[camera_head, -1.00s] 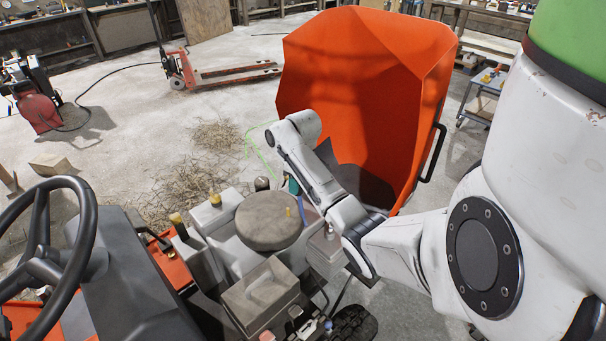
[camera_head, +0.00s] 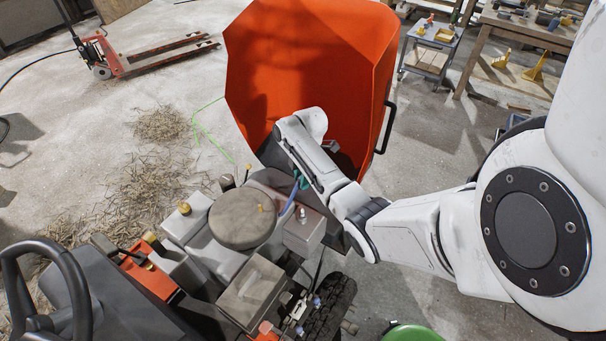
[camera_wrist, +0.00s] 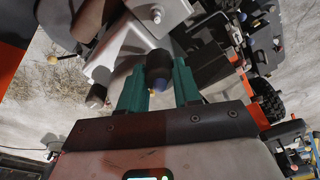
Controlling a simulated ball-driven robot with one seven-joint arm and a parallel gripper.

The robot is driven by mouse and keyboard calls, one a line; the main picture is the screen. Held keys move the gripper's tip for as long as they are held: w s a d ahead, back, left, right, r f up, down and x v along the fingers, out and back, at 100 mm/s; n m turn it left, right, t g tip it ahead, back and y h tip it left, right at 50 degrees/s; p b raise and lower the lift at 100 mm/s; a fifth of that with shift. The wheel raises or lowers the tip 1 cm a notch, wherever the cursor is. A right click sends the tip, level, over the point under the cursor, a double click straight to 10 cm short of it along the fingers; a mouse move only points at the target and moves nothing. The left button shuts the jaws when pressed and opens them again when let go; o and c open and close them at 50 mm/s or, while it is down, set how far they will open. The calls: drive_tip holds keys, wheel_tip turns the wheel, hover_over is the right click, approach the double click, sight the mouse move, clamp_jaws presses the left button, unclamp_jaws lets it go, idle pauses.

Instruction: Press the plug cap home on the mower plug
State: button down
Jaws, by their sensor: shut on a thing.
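In the wrist view my gripper (camera_wrist: 159,84) has teal fingers shut on a dark, rounded plug cap (camera_wrist: 158,66). The cap's near end shows a bluish spot. A grey metal engine part (camera_wrist: 150,38) lies just beyond the cap. I cannot make out the plug itself, nor whether the cap touches it. In the head view my gripper (camera_head: 299,184) reaches down at the far side of the mower engine, beside the round grey-brown cover (camera_head: 242,218). The cap is not clear in this view.
The large orange hopper (camera_head: 300,75) stands right behind my gripper. The steering wheel (camera_head: 45,290) is at the lower left, and a black tyre (camera_head: 335,300) is below the engine. A pallet jack (camera_head: 150,55) stands far back. Straw lies on open floor at left.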

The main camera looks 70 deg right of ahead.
drive_tip(key=shift+f, duration=0.1)
drive_tip(key=b, duration=0.9)
hover_over(302, 209)
drive_tip(key=shift+f, duration=5.8)
drive_tip(key=shift+f+b, duration=1.4)
drive_tip(key=shift+f, duration=0.8)
drive_tip(key=c, duration=0.7)
unclamp_jaws()
drive_tip(key=r, duration=0.7)
drive_tip(key=s+d+r, duration=0.1)
drive_tip(key=r, duration=0.2)
drive_tip(key=shift+r+p, duration=0.35)
drive_tip(key=shift+p, duration=0.05)
